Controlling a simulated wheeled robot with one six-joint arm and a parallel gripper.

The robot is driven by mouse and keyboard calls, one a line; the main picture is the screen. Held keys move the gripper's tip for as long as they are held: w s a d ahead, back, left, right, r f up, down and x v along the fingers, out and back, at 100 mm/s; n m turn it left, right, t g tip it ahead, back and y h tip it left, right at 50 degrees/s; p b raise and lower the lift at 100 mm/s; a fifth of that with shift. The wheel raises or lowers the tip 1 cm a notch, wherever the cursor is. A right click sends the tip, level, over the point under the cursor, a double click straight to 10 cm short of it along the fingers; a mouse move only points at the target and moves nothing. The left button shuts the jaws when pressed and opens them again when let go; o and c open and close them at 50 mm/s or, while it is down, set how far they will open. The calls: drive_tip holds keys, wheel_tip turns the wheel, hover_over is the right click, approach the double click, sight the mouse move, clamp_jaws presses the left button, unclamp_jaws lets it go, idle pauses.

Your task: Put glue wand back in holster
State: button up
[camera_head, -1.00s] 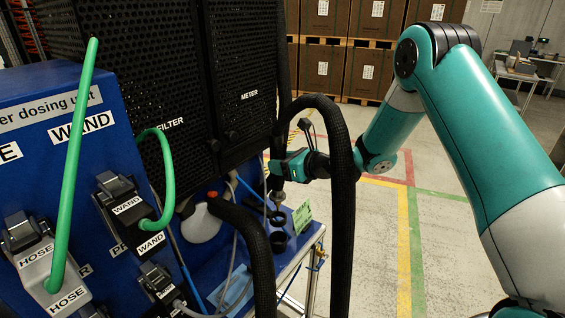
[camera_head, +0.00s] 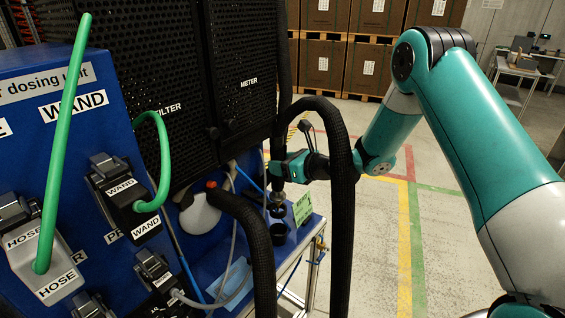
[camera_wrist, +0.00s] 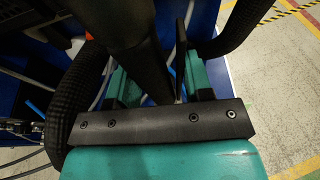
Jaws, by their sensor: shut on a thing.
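My gripper (camera_head: 275,172) is shut on the glue wand, above the right end of the cart. The wand's dark body (camera_wrist: 125,28) rises between my two fingers (camera_wrist: 160,85) in the wrist view.
A thick black hose (camera_head: 343,190) arches in front of my wrist and hangs down. Another black hose (camera_head: 258,240) curves near the cups. The blue dosing unit (camera_head: 75,150) with green hoses stands left. A green card (camera_head: 302,208) stands beside the cups. The floor to the right is open.

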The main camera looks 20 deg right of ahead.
drive_tip(key=shift+f+b, duration=1.1)
drive_tip(key=shift+f, duration=0.7)
drive_tip(key=o, duration=0.8)
drive_tip(key=shift+c, duration=0.4)
drive_tip(key=shift+s+d, duration=0.1)
drive_tip(key=v, duration=1)
drive_tip(key=shift+s+d, duration=0.25)
drive_tip(key=shift+s, duration=0.05)
drive_tip(key=shift+r, duration=0.1)
